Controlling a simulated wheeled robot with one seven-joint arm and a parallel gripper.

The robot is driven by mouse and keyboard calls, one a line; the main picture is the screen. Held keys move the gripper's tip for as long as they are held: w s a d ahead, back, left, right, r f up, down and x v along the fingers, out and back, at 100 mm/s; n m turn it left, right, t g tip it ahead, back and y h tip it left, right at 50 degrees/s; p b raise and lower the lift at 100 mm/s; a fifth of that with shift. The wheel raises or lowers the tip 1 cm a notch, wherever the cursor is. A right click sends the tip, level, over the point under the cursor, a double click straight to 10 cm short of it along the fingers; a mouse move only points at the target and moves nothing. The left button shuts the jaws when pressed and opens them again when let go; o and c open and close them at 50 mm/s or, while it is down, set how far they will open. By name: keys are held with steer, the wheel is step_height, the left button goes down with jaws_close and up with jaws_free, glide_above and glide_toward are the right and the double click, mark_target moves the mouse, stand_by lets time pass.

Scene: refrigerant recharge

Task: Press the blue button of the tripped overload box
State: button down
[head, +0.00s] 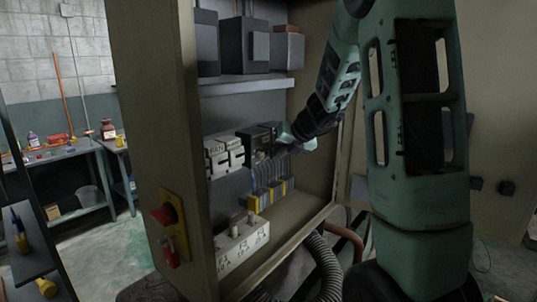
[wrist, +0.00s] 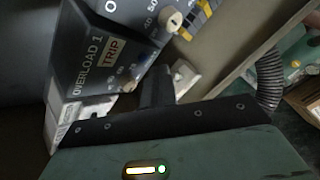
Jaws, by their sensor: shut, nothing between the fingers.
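A dark overload box (head: 258,137) is mounted inside the open cabinet in the head view. In the wrist view the overload box (wrist: 92,62) is labelled "OVERLOAD 1" and "TRIP", with a pale round knob (wrist: 128,87) at its lower edge. My gripper (head: 280,141) is shut and empty, at the right side of the box. In the wrist view its dark fingers (wrist: 155,86) are together just right of the TRIP label; I cannot tell whether they touch the box.
Pale contactors (head: 225,154) sit left of the box. Yellow-grey terminals (head: 270,194) and a white switch panel (head: 242,245) are below. A dial (wrist: 172,21) with numbers shows at the top of the wrist view. The cabinet's left post (head: 160,110) carries a red switch (head: 165,214).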

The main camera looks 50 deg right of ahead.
steer(key=shift+w, duration=0.1)
steer(key=shift+w, duration=0.3)
steer(key=shift+w+a+p, duration=0.1)
steer(key=shift+w+p, duration=0.2)
steer(key=shift+w, duration=0.05)
stand_by(0.7)
steer(key=shift+s, duration=0.75)
steer(key=shift+s, duration=0.1)
steer(key=s, duration=0.4)
steer(key=shift+s+d, duration=0.25)
steer(key=shift+s, duration=0.15)
stand_by(0.7)
